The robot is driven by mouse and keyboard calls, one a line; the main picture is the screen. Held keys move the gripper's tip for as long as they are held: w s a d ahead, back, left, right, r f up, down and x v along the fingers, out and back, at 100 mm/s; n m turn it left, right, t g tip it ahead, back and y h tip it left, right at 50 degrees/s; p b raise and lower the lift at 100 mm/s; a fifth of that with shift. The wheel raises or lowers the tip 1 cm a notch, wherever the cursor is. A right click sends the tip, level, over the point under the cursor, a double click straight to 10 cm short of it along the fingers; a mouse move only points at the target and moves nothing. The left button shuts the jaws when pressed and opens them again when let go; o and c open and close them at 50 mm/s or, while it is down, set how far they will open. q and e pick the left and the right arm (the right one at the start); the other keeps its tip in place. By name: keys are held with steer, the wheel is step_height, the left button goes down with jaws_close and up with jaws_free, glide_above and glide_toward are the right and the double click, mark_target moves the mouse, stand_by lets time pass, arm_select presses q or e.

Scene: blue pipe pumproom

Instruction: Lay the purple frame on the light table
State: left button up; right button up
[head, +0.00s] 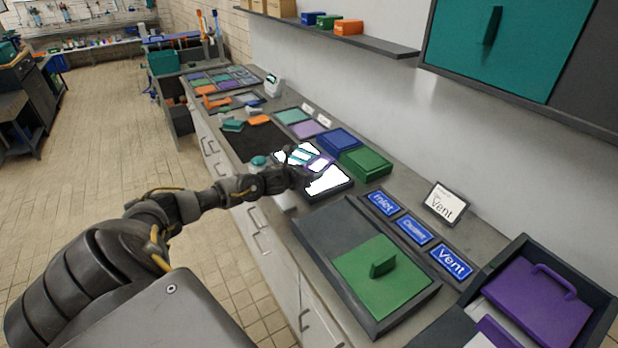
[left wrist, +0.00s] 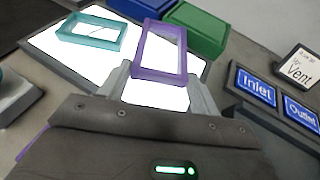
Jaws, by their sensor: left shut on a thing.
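The light table (head: 327,181) is a dark-rimmed panel with a bright white top on the counter; it also fills the upper middle of the left wrist view (left wrist: 82,70). My left gripper (head: 312,172) is over it, shut on the purple frame (left wrist: 158,76). The purple frame is an open rectangle, held at its near end between the fingers (left wrist: 160,90). It overlaps the white top in the picture; I cannot tell whether it touches. A teal frame (left wrist: 90,44) lies on the white top to the left of the purple one. My right gripper is not in view.
Blue (head: 339,141) and green (head: 366,162) boxes stand behind the light table. A dark tray with a green handled lid (head: 385,285) is to its right, near Inlet and Vent labels. A dark mat (head: 250,142) and a teal round thing (head: 258,160) are to its left.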

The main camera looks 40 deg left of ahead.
arm_select(q)
steer(key=shift+w+f, duration=0.15)
steer(key=shift+f, duration=0.75)
steer(key=shift+w+f, duration=0.1)
steer(key=shift+f, duration=0.8)
steer(key=shift+f, duration=0.15)
steer(key=o, duration=1)
steer(key=shift+d, duration=0.1)
